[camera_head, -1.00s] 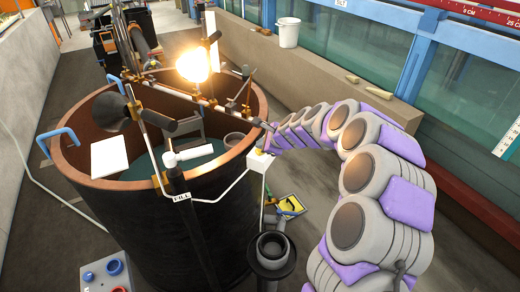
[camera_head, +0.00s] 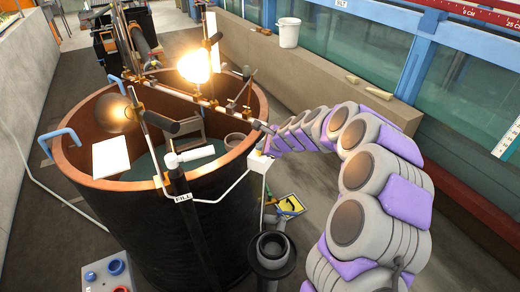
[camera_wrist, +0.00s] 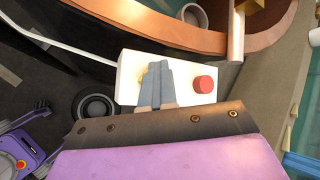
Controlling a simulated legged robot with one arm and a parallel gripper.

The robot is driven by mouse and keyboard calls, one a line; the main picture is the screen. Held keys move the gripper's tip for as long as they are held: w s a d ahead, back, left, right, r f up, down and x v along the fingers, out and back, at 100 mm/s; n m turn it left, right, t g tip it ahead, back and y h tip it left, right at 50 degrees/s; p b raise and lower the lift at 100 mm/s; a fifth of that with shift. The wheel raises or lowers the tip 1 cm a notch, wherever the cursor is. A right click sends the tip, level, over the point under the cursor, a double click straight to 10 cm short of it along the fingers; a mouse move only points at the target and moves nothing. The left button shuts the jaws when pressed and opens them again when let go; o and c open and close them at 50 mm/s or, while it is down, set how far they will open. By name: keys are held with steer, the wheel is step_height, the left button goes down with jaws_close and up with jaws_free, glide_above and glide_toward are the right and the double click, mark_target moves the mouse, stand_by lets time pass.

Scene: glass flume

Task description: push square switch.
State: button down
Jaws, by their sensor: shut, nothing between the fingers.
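A white switch box (camera_wrist: 185,80) sits beside the copper-coloured rim of the tank in the wrist view. It carries a round red button (camera_wrist: 205,84) on the right. A yellow piece (camera_wrist: 142,76) on its left part is mostly hidden behind my fingers, so I cannot tell its full shape. My gripper (camera_wrist: 156,64) is shut and empty, with its fingers over that yellow piece. I cannot tell whether they touch it. In the head view the white box (camera_head: 259,162) is small at the tank's right rim, with my gripper (camera_head: 266,145) at its top.
The big dark tank (camera_head: 170,235) with its copper rim holds water and various fittings. A bright lamp (camera_head: 201,66) glows above it. A dark round fitting (camera_head: 271,250) stands in front of the box. A yellow sign (camera_head: 290,205) lies on the floor. A ledge with a white bucket (camera_head: 288,33) runs behind.

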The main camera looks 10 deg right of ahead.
steer(key=shift+r+p, duration=0.35)
step_height(320, 180, up, 6)
steer(key=p, duration=0.6)
steer(key=shift+f, duration=0.1)
stand_by(0.3)
steer(key=s+a+r+n+g+b, duration=0.1)
steer(key=s+a+r+n+g, duration=0.2)
steer(key=s, duration=0.4)
steer(key=s+a+r+n, duration=0.1)
steer(key=s+a+n, duration=0.35)
steer(key=s, duration=0.25)
steer(key=s+a+r+n+g+b, duration=0.1)
steer(key=s+a+r+n+g, duration=0.2)
steer(key=s, duration=0.4)
steer(key=s+d+f+n+g+h, duration=0.1)
steer(key=s+d+n, duration=0.2)
steer(key=s, duration=0.7)
steer(key=s+d+f+n+g+h+b, duration=0.1)
steer(key=s+d+n+h, duration=0.1)
steer(key=s, duration=0.8)
steer(key=s+d+f+n+g+h+b, duration=0.1)
steer(key=s+d+n, duration=0.4)
steer(key=s, duration=0.5)
steer(key=shift+s+f+g+h, duration=0.25)
steer(key=shift+s+g+h, duration=0.05)
steer(key=shift+s+g, duration=0.1)
